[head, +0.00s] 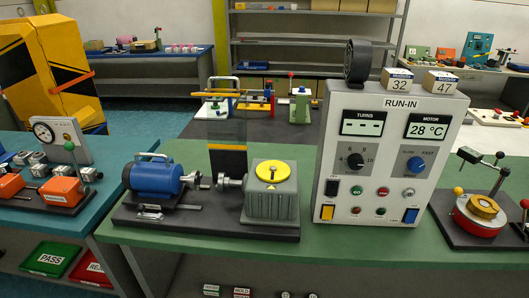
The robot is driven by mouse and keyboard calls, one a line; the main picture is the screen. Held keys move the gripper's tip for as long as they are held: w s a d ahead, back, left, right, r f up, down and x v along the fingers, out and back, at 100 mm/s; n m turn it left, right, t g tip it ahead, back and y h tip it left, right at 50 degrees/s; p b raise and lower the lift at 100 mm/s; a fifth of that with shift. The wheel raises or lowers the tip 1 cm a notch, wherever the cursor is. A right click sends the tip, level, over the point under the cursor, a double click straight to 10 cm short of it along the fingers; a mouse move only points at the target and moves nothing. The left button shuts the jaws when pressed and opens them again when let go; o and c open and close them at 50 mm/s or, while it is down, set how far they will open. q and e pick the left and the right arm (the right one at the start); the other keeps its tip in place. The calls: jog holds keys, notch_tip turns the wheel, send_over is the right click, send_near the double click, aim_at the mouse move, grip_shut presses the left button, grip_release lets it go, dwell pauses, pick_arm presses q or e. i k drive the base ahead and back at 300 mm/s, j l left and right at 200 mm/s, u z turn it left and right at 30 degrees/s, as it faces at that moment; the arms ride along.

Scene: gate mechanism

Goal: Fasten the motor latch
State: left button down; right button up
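A blue motor (155,180) with a silver handle on top sits on the left end of a dark base plate (205,222) on the green table. A small silver piece that looks like a latch (150,213) lies at the front of the base below the motor. It is too small to tell whether it is fastened. To the right, a grey gearbox (271,206) with a yellow top disc stands on the same base. The shaft ends of motor and gearbox face each other with a visible gap. Neither of my grippers is in view.
A tall white RUN-IN control panel (388,155) stands right of the gearbox. A clear upright guard (227,125) stands behind the shafts. A device with a red round body (479,215) is at far right. The front strip of green table (330,248) is clear.

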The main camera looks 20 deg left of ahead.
aim_at(141, 207)
jog(key=j+u, duration=0.1)
jog(key=u, duration=0.35)
jog(key=j+u, duration=0.1)
jog(key=u, duration=0.85)
jog(key=j, duration=0.1)
